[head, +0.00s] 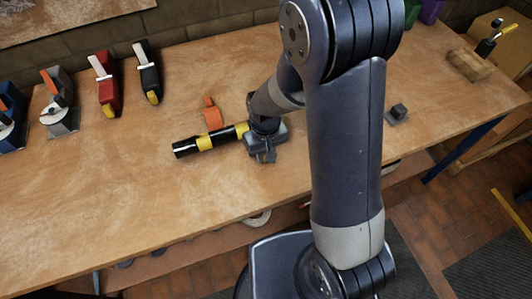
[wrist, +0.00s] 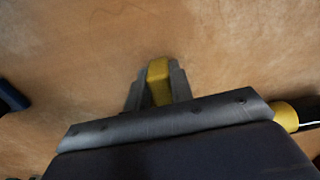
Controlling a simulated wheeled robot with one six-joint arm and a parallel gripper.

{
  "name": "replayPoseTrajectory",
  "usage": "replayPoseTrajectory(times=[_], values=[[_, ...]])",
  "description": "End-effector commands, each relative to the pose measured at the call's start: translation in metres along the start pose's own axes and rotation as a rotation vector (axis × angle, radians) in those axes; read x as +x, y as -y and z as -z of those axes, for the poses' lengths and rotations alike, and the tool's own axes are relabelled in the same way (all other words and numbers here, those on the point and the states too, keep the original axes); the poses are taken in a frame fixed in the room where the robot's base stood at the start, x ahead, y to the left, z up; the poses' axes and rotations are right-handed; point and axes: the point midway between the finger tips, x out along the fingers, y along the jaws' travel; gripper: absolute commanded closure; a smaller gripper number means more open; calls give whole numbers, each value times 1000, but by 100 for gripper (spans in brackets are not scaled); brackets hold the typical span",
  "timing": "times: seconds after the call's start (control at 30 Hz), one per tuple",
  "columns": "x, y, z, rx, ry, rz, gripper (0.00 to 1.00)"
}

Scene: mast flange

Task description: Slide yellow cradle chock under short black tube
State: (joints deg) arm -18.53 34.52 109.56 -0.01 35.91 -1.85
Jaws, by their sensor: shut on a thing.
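The short black tube (head: 186,147) with yellow bands lies on the workbench left of my gripper in the head view. Its right end is hidden behind my gripper. In the wrist view a yellow band and black part of a tube (wrist: 287,116) show at the right edge. My gripper (head: 262,155) is low over the bench. In the wrist view my gripper (wrist: 157,88) is shut on the yellow cradle chock (wrist: 159,78), which sits between the two fingers. The chock cannot be made out in the head view. Whether it touches the tube or bench I cannot tell.
An orange piece (head: 211,113) stands just behind the tube. A small dark block (head: 397,114) is right of my arm. Red (head: 107,88) and black (head: 149,80) tools stand at the back left. The bench front left is clear. A dark blue thing (wrist: 10,97) shows at the wrist view's left edge.

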Motion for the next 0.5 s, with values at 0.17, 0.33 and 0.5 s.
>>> replayPoseTrajectory(times=[0.17,0.33,0.5], values=[[-1,0,4,0,0,0,100],[-1,0,4,0,0,0,100],[-1,0,4,0,0,0,69]])
